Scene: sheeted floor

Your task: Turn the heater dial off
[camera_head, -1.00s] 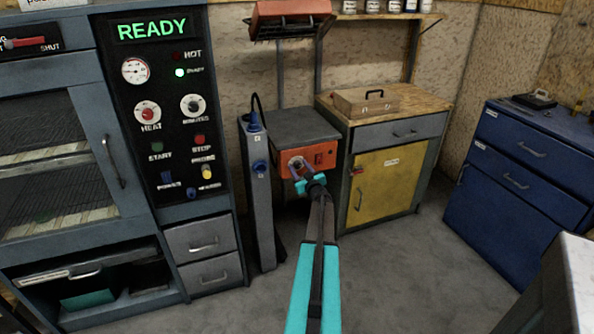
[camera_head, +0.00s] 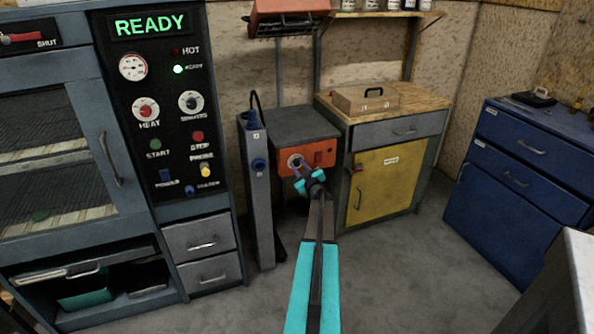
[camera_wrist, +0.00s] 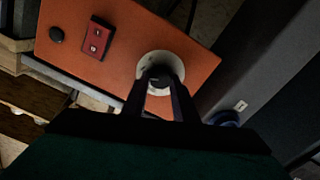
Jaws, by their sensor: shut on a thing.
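The orange control panel (camera_head: 326,152) is on the front of a grey-topped unit between the grey column and the yellow-door cabinet. The heater dial (camera_head: 293,159) is a round pale disc at the panel's left. In the wrist view the dial (camera_wrist: 173,60) sits beyond my fingers, with its pale disc showing around them. My gripper (camera_head: 299,173) reaches the panel from the front, and its fingers (camera_wrist: 160,76) are shut on the dial's knob. The fingers hide most of the knob, so I cannot read its pointer setting.
A red switch (camera_wrist: 97,38) and a dark round button (camera_wrist: 56,35) are on the same panel. The grey column (camera_head: 257,195) stands close at the left, with the oven (camera_head: 110,150) beyond it. The yellow-door cabinet (camera_head: 385,185) stands at the right. Open floor (camera_head: 400,270) lies in front.

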